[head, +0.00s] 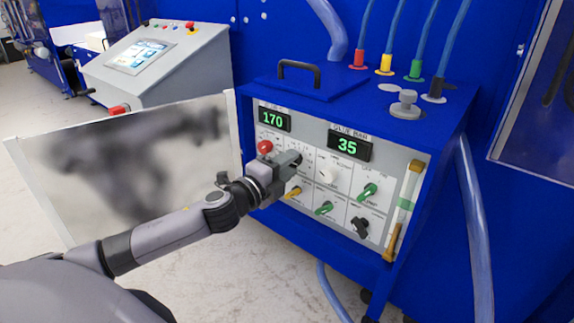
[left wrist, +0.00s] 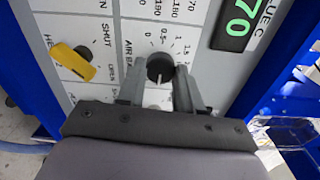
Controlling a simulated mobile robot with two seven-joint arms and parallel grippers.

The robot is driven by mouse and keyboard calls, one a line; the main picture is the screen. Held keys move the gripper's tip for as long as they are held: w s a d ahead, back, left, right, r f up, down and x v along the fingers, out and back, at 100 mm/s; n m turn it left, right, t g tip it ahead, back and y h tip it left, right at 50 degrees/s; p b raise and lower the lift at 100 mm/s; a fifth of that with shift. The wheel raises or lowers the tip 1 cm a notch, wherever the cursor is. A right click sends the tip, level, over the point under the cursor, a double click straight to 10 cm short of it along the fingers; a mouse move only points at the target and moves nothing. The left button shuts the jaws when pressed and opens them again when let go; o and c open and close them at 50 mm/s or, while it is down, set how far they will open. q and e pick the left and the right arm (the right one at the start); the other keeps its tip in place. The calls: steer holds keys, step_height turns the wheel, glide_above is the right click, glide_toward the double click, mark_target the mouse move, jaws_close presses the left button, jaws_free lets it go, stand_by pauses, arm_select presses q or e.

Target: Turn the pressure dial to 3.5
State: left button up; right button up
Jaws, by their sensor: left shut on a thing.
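The pressure dial (left wrist: 160,69) is a small dark round knob with a pale mark, on the white panel of the blue machine. Printed numbers such as 0.5 and 1 run around its upper side in the left wrist view. My left gripper (left wrist: 158,88) has one finger on each side of the dial and is shut on it. In the head view my left gripper (head: 292,162) is against the left part of the panel and hides most of the dial. My right gripper is not in view.
A yellow handle (left wrist: 72,62) sits beside the dial; green handles (head: 369,191) and a black knob (head: 359,227) are further right. A red button (head: 265,147) is just above my gripper. Displays read 170 (head: 273,120) and 35 (head: 348,148). A grey control console (head: 160,60) stands left.

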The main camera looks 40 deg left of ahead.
arm_select(q)
steer(key=o, duration=1)
steer(key=shift+o, duration=0.2)
steer(key=s+b, duration=0.1)
steer(key=s, duration=0.6)
steer(key=shift+a, duration=0.25)
